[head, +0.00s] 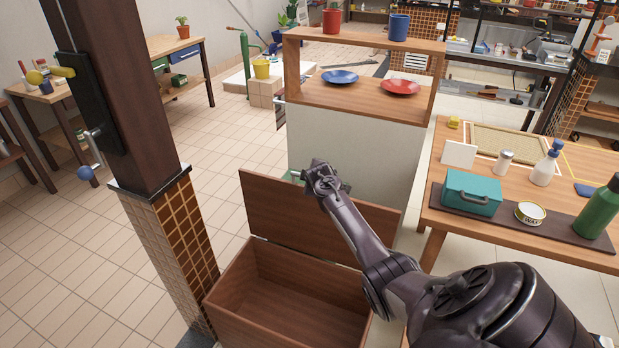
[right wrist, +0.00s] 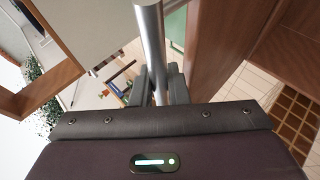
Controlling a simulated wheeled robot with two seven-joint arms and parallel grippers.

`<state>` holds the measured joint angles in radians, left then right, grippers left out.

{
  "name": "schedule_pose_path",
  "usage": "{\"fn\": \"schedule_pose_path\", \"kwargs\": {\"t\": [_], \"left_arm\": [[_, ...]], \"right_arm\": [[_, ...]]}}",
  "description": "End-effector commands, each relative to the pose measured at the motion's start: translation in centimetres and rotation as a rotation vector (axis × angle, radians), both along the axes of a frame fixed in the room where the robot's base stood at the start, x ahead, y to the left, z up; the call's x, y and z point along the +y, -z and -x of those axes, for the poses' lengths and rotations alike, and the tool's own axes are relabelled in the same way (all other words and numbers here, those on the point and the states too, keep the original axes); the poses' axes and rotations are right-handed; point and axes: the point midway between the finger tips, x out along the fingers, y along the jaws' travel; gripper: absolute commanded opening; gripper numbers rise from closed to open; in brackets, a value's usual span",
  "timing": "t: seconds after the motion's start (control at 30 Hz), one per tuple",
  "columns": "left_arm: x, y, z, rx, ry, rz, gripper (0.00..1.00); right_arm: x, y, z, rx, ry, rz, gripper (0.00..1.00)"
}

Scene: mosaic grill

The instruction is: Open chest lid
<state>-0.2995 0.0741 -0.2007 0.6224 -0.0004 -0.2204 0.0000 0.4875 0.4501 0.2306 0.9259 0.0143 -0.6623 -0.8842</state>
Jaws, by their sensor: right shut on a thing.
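The wooden chest (head: 285,285) stands on the floor at the bottom middle of the head view, with its empty inside showing. Its lid (head: 280,217) is raised steeply at the back, hinged along the rear rim. My right gripper (head: 314,177) is at the lid's upper edge, with the arm reaching across from the lower right. In the right wrist view a silver bar (right wrist: 149,45), seemingly the lid's handle, runs between the fingers of the right gripper (right wrist: 160,88), which is shut on it. The lid's far face is hidden in the head view. My left gripper is not in view.
A tiled post (head: 175,225) stands close left of the chest. A shelf unit (head: 345,150) with two plates is behind the lid. A wooden table (head: 525,255) with a teal box (head: 470,194) and bottles stands to the right.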

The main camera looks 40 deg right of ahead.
Motion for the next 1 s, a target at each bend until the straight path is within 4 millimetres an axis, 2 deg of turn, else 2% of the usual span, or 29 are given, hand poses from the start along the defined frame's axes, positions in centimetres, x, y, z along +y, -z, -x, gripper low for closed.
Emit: {"fn": "schedule_pose_path", "kwargs": {"t": [0.2,0.6,0.63,0.7,1.0], "left_arm": [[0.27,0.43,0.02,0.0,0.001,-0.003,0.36],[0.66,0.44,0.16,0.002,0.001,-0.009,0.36],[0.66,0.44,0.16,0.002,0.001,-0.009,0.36],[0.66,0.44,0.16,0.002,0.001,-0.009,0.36],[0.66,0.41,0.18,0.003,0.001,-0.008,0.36]], "right_arm": [[-0.8,-0.11,-0.33,-0.005,0.002,0.002,0.0],[-0.85,-0.06,-0.33,-0.003,0.002,0.002,0.0],[-0.85,-0.05,-0.33,-0.003,0.002,0.002,0.15],[-0.82,-0.03,-0.33,-0.002,0.001,0.002,0.23],[-0.7,0.02,-0.25,-0.001,0.0,0.001,0.23]]}}
